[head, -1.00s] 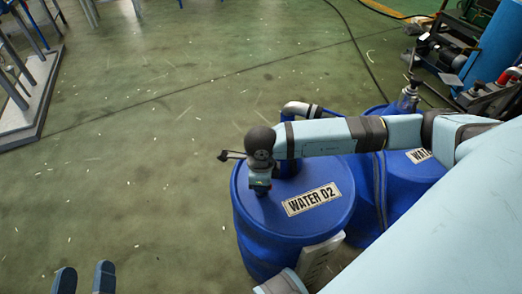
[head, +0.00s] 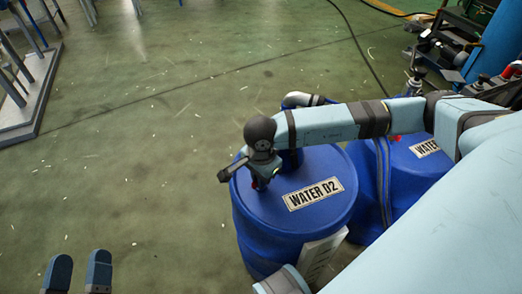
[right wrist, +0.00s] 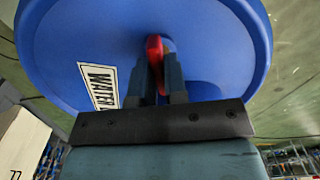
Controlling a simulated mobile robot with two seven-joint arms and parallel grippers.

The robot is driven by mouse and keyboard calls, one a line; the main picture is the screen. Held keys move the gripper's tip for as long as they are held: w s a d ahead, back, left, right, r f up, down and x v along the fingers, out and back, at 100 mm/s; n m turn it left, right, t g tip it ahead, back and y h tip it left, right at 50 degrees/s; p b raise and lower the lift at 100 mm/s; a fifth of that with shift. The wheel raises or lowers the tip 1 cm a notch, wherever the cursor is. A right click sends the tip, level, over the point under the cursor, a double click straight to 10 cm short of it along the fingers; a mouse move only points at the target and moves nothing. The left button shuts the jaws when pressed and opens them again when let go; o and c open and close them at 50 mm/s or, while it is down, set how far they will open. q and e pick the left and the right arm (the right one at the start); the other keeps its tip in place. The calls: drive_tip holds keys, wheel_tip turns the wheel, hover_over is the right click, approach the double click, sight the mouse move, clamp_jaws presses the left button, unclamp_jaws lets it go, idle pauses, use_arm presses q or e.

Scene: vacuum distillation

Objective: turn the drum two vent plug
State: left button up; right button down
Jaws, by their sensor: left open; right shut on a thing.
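The blue drum labelled WATER D2 (head: 310,225) stands on the floor right of centre in the head view. Its blue top (right wrist: 220,50) fills much of the right wrist view. A red vent plug (right wrist: 155,52) stands up from that top, between the fingers of my right gripper (right wrist: 160,75), which is shut on it. In the head view my right gripper (head: 258,184) points down over the left part of the drum top, and the plug is mostly hidden there. My left gripper (head: 78,270) is open and empty at the lower left, over the floor.
A second blue drum (head: 425,170) with a WATER label stands just right, partly behind my right arm. A grey pipe (head: 297,99) bends behind the first drum. A pale box (head: 322,255) is at the drum's front.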

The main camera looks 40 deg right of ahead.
use_arm(q)
drive_tip(key=shift+f, duration=0.45)
use_arm(e)
drive_tip(key=shift+n, duration=0.6)
drive_tip(key=c, duration=1.2)
unclamp_jaws()
drive_tip(key=shift+o, duration=0.2)
drive_tip(key=shift+r, duration=0.1)
wheel_tip(320, 180, up, 6)
drive_tip(key=shift+f+p, duration=0.1)
drive_tip(key=shift+p, duration=0.7)
use_arm(q)
drive_tip(key=shift+w+a+f+g+y+p, duration=0.1)
drive_tip(key=shift+a+f+g+y+p, duration=0.1)
drive_tip(key=shift+a+y+p, duration=0.2)
drive_tip(key=shift+w+a+f+g+y+p, duration=0.1)
drive_tip(key=shift+a+g+y+p, duration=0.15)
drive_tip(key=shift+p, duration=0.25)
use_arm(e)
wheel_tip(320, 180, up, 8)
drive_tip(key=shift+f, duration=0.1)
